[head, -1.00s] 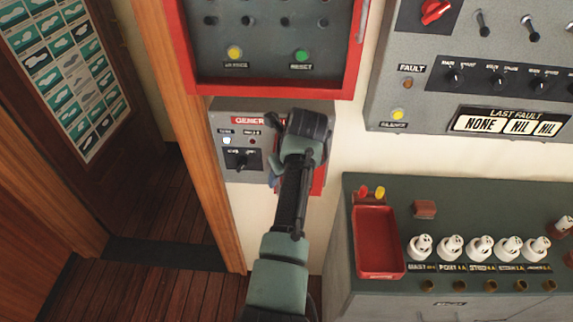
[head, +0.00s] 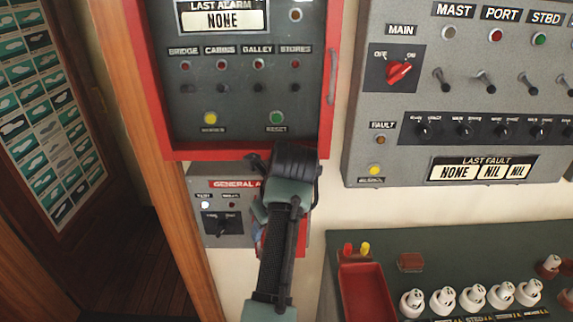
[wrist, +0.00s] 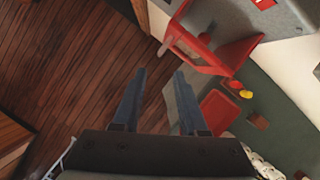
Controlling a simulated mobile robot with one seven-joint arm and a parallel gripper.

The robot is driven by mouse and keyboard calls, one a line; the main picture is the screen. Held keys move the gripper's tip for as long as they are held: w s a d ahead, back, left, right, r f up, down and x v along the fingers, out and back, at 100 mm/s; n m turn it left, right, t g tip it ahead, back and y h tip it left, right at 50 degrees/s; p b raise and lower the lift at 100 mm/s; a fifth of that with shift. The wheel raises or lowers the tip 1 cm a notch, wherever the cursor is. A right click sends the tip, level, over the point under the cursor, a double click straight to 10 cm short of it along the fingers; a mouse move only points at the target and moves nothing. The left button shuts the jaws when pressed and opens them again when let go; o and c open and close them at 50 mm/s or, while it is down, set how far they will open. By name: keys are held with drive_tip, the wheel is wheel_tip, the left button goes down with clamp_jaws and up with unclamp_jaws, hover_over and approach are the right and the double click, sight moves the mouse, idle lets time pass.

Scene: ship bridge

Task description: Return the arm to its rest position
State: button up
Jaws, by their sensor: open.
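My gripper (wrist: 160,74) is open in the wrist view, with its two dark fingers apart and nothing between them. It points down toward the wooden floor (wrist: 75,65). In the head view my arm rises from the bottom, and the dark wrist end covers part of the grey general alarm box (head: 207,240). The fingers are hidden there. A red frame-like part (wrist: 200,55) on the grey box is right of the fingers in the wrist view, with a visible gap.
A red-framed alarm panel (head: 240,150) is just above my wrist. A grey switch panel (head: 400,160) hangs at right. Below it, a green console (head: 450,245) bears a red tray (head: 365,290) and several white plugs (head: 472,297). Open floor (head: 125,265) lies at left.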

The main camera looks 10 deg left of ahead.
drive_tip(key=w+d+r+n+t+h+b, duration=0.1)
drive_tip(key=d+r+n+t, duration=0.25)
drive_tip(key=r, duration=0.35)
drive_tip(key=w+d+r+n+t, duration=0.1)
drive_tip(key=d+r+n+t, duration=0.1)
drive_tip(key=r+n+t, duration=0.45)
drive_tip(key=w+d+r+n+t+h+b, duration=0.1)
drive_tip(key=d+r+n+t, duration=0.15)
drive_tip(key=r, duration=0.65)
drive_tip(key=s+d+r+n+t+b, duration=0.1)
drive_tip(key=s+r+n+t, duration=1)
drive_tip(key=s+r, duration=1.1)
drive_tip(key=n, duration=0.4)
drive_tip(key=shift+s+r+h, duration=0.2)
drive_tip(key=shift+s+h, duration=0.05)
drive_tip(key=shift+h, duration=0.15)
drive_tip(key=shift+n, duration=0.25)
